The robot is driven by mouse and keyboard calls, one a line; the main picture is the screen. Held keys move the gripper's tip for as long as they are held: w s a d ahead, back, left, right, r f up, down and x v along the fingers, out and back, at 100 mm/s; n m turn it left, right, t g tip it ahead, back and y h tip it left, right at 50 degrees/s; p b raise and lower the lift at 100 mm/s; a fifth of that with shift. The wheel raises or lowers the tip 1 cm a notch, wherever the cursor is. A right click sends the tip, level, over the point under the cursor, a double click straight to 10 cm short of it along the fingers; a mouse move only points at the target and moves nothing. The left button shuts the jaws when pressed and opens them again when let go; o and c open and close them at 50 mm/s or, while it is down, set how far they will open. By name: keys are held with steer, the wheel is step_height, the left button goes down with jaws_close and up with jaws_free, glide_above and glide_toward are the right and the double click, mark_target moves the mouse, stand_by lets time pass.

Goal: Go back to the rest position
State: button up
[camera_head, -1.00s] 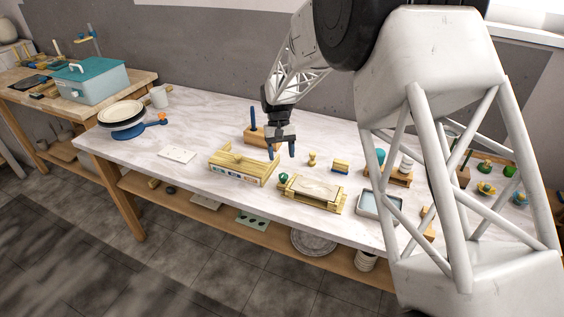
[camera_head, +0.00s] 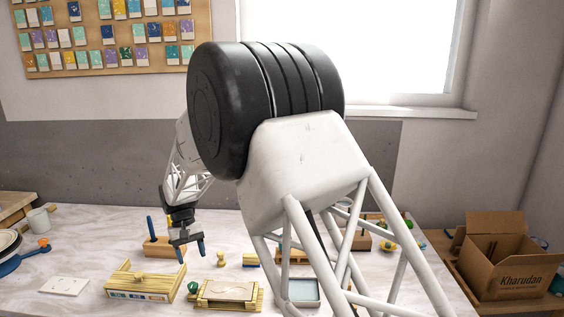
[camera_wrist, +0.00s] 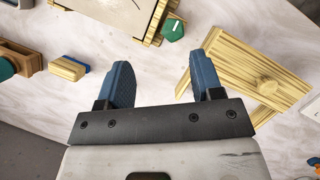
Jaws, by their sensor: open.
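My gripper (camera_head: 192,250) hangs above the marble-topped table, with its two blue fingers apart and nothing between them. In the wrist view, my gripper (camera_wrist: 162,88) is open over bare table. A wooden box with a round knob (camera_head: 140,285) stands in front of it; its slatted top also shows at the right of the wrist view (camera_wrist: 240,65). A wooden frame with a pale slab (camera_head: 228,292) lies to the right of the box. A small green piece (camera_wrist: 173,30) lies just beyond the fingertips in the wrist view.
A wooden block with a blue upright (camera_head: 160,245) stands behind the gripper. A white plate (camera_head: 64,285) lies left. My arm hides part of the right side. A cardboard box (camera_head: 510,262) stands far right.

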steer(key=s+d+r+m+t+y, duration=0.1)
steer(key=s+d+r, duration=0.4)
steer(key=d, duration=0.5)
steer(key=s+d+r+m+t, duration=0.1)
steer(key=s+d+r, duration=0.1)
steer(key=d+r, duration=0.65)
steer(key=s+d+r+m+y, duration=0.1)
steer(key=s+d+r, duration=0.3)
steer(key=d, duration=0.7)
steer(key=s+d+m+t, duration=0.2)
steer(key=s+d, duration=0.7)
steer(key=s, duration=0.4)
steer(key=s+d+m+t, duration=0.2)
steer(key=s+d, duration=0.8)
steer(key=s, duration=0.3)
steer(key=shift+r, duration=0.3)
